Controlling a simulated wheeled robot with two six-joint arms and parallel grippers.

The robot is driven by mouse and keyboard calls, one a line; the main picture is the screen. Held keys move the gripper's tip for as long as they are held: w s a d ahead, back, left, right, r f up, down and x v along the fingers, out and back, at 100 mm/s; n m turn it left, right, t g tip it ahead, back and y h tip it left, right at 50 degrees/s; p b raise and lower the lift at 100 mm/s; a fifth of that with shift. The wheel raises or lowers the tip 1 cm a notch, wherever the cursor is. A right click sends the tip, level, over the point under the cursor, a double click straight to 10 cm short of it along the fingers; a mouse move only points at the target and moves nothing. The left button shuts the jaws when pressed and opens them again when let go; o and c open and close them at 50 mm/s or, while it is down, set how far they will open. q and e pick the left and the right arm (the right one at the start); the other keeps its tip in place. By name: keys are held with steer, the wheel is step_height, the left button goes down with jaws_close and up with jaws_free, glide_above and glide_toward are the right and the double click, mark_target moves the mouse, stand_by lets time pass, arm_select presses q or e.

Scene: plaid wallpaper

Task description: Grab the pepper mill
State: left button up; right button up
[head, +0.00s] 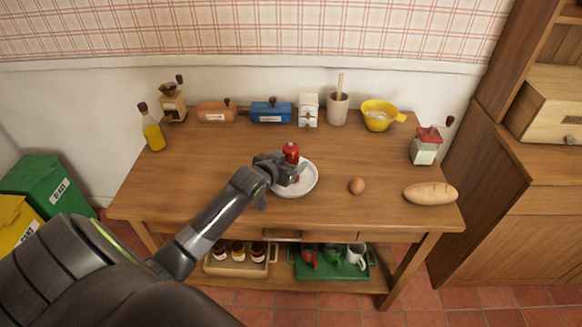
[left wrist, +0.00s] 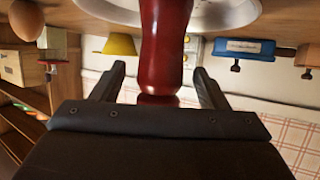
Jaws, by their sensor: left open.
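The red pepper mill (head: 291,152) stands upright at the white plate (head: 310,182) in the middle of the wooden table; whether its base rests on the plate is hidden. My left gripper (head: 285,167) is open at the mill and covers its lower part in the head view. In the left wrist view, which is upside down, the glossy red mill (left wrist: 165,45) rises between the two black fingers (left wrist: 160,80), with a gap visible on each side. My right gripper is not in view.
A brown egg (head: 357,186) and a bread loaf (head: 430,193) lie right of the plate. A red-lidded grinder (head: 425,148) stands right. The table's left front is clear.

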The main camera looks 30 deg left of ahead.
arm_select(q)
steer(key=shift+x, duration=0.85)
steer(key=c, duration=1.1)
steer(key=shift+r, duration=0.15)
steer(key=shift+c, duration=0.6)
